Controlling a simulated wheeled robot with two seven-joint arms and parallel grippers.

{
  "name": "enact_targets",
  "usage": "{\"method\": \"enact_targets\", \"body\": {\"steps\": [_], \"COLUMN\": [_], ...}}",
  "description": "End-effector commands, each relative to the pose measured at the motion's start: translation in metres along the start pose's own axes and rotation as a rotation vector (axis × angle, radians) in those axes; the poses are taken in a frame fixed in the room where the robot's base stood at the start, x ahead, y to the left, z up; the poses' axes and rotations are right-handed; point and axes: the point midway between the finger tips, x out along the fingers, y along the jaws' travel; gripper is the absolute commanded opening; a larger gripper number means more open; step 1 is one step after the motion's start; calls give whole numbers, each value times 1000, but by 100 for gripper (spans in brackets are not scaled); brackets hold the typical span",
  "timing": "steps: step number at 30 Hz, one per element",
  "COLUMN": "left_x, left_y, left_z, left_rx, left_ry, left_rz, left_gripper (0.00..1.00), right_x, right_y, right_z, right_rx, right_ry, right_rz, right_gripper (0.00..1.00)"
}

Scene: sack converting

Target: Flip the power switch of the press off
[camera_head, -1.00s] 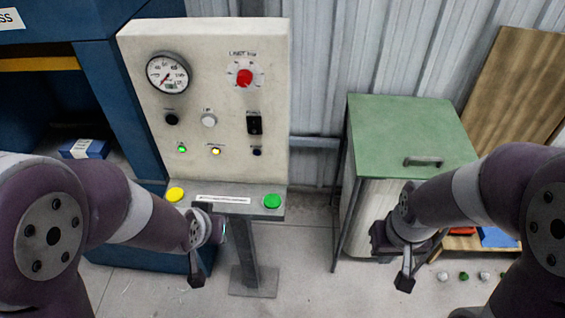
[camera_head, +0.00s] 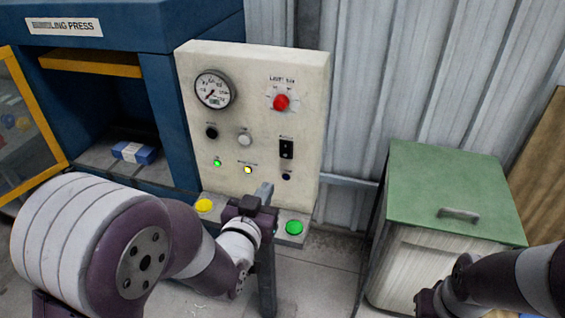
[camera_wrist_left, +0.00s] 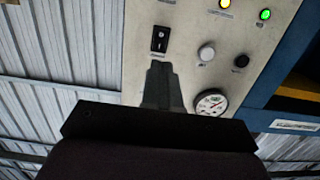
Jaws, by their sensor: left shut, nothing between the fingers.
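The press control panel (camera_head: 310,110) is a cream upright board. Its power switch (camera_head: 286,149) is a small black rocker on the right side, below the red knob. It also shows in the left wrist view (camera_wrist_left: 160,39). My left gripper (camera_head: 265,190) is shut and empty, in front of the panel, below and slightly left of the switch in the head view. In the left wrist view its closed fingertips (camera_wrist_left: 158,68) point at the panel close to the switch; contact does not show. My right gripper (camera_head: 430,301) is at the bottom right, its fingers not visible.
A green button (camera_head: 294,228) and a yellow button (camera_head: 204,205) sit on the ledge below the panel. Green (camera_head: 217,163) and yellow (camera_head: 248,170) lamps are lit. A green-topped cabinet (camera_head: 450,185) stands right. The blue press (camera_head: 160,100) stands left.

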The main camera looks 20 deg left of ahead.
Motion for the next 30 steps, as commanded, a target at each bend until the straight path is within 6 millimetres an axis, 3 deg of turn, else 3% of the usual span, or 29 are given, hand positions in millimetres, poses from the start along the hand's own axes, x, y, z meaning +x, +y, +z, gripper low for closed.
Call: {"method": "enact_targets", "body": {"steps": [5,15,21,30], "left_x": [38,104,121,123], "left_y": [0,0,0,0], "left_z": [0,-1,0,1], "left_rx": [0,1,1,0], "left_ry": [2,-2,-2,-1], "left_rz": [-1,0,0,0], "left_gripper": [0,0,0,0], "right_x": [3,-11,-14,-14], "right_y": [0,0,0,0], "right_z": [0,-1,-2,-2], "right_rx": [0,0,0,0], "right_ry": [0,0,0,0], "right_rz": [0,0,0,0], "right_gripper": [0,0,0,0]}}
